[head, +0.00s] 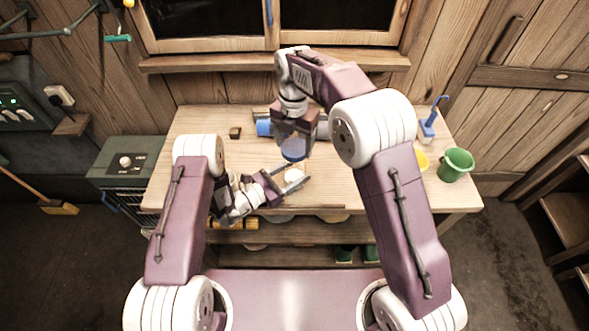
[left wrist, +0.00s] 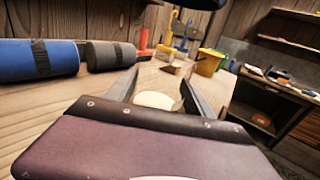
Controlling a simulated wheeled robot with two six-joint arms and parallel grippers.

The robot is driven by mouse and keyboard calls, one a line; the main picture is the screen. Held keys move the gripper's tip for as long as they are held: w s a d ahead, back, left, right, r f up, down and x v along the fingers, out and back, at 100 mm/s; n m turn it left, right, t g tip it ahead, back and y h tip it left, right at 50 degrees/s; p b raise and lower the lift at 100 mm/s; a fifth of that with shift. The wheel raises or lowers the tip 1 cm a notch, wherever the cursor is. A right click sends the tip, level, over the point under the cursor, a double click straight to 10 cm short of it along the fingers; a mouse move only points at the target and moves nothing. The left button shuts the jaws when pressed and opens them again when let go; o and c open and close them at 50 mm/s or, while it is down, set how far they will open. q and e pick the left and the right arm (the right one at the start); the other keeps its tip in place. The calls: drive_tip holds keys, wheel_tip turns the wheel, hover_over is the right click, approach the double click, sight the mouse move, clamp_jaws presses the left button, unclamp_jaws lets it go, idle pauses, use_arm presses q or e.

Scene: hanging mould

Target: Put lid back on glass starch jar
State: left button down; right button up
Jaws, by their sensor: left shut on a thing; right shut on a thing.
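The glass starch jar shows as a pale round top (head: 294,174) near the front middle of the bench. My left gripper (head: 291,181) comes at it from the left and is shut around it. In the left wrist view the jar's cream-coloured contents (left wrist: 154,100) sit between the fingers (left wrist: 160,92); its lower part is hidden by the gripper. The lid, a dark blue disc (head: 293,151), is in my right gripper (head: 293,138), which points down and is shut on it. The lid is apart from the jar, farther back in the head view. A dark edge (left wrist: 203,4) tops the left wrist view.
A blue roll (head: 264,128) and grey roll (head: 322,131) lie behind the lid. A small dark block (head: 235,132) sits left. A yellow bucket (head: 421,161), green bucket (head: 457,164) and blue tool (head: 430,124) stand right. The bench's left part (head: 190,122) is clear.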

sight(294, 174)
drive_tip(key=shift+f, duration=2.05)
drive_tip(key=shift+f, duration=0.9)
drive_tip(key=shift+f, duration=0.55)
